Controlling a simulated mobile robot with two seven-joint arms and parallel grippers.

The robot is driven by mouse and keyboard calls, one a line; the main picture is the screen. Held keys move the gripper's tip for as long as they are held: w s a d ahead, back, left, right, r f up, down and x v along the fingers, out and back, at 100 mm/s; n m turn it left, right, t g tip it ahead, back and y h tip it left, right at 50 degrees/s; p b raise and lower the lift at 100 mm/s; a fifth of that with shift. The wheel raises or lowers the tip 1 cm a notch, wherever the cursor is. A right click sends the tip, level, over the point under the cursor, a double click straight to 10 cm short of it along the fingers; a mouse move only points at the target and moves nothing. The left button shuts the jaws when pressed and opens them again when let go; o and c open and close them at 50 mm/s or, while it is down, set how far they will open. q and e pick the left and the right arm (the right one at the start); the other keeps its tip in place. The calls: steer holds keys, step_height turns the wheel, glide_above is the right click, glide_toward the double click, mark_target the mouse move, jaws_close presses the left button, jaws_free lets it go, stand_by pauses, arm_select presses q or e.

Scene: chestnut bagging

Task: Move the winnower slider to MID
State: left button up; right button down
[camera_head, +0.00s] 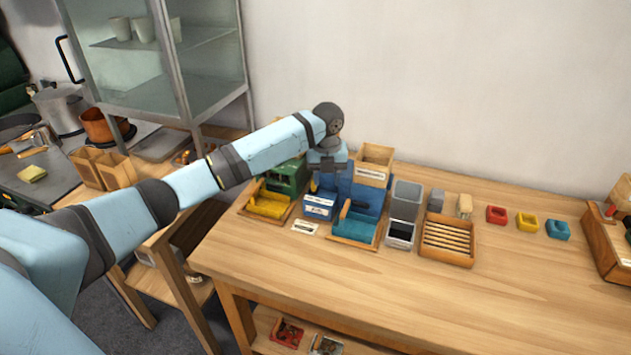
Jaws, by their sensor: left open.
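A blue machine (367,194) with a wooden tray at its front stands on the wooden table; it may be the winnower, but its lettering is too small to read. A blue box (319,206) with a white label sits at its left. A green machine (287,177) with a yellow chute stands further left. My left gripper (326,184) points down over the blue machine and box; it is open. Its fingertips are small and blend with the blue behind, so contact cannot be told. The slider and its setting cannot be made out. My right gripper is not in view.
A grey unit (403,205) and a slatted wooden tray (447,243) stand to the right. Red (496,215), yellow (527,222) and teal (557,230) small trays follow. A wooden box (376,158) stands behind. The table's front is clear. A glass cabinet (160,60) is at back left.

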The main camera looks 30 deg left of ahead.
arm_select(q)
steer(key=w+a+r+m, duration=0.2)
steer(key=w+a+r, duration=0.1)
steer(key=a+r, duration=0.4)
steer(key=f, duration=1.3)
steer(key=shift+w+d+f+p, duration=0.2)
steer(key=shift+d+f+p, duration=0.1)
steer(key=shift+p, duration=0.05)
jaws_close()
steer(key=shift+d+r, duration=0.1)
